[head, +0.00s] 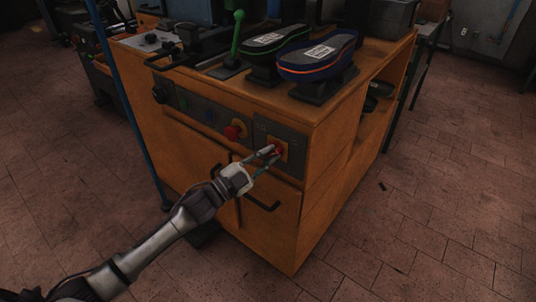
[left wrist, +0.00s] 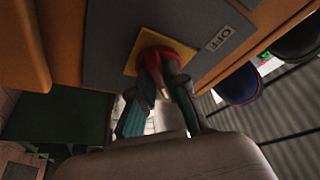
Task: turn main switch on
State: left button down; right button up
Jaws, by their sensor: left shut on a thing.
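The main switch is a red knob on a yellow plate at the right end of the machine's front panel; its red part shows between my fingertips in the head view (head: 279,149). In the left wrist view the red switch (left wrist: 158,55) sits on its yellow plate, with an OFF label (left wrist: 219,39) beside it on the grey panel. My left gripper (head: 269,155) reaches the panel from the front and is shut on the red switch. Its fingers (left wrist: 160,88) cover part of the knob, so its exact angle is hard to tell. My right gripper is not in view.
The orange cabinet (head: 282,225) has a dark door handle (head: 262,205) below the panel. A red button (head: 235,131) sits left of the switch. Two shoe soles (head: 317,55) and a green lever (head: 236,38) stand on top. The tiled floor (head: 430,200) at right is mostly clear.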

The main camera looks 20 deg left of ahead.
pick_arm(q)
jog(key=c, duration=1.2)
grip_release()
jog(key=shift+s+a, duration=0.1)
jog(key=v, duration=1.1)
jog(key=shift+s+a+f, duration=0.15)
jog(key=shift+s+a, duration=0.05)
jog(key=shift+s, duration=0.05)
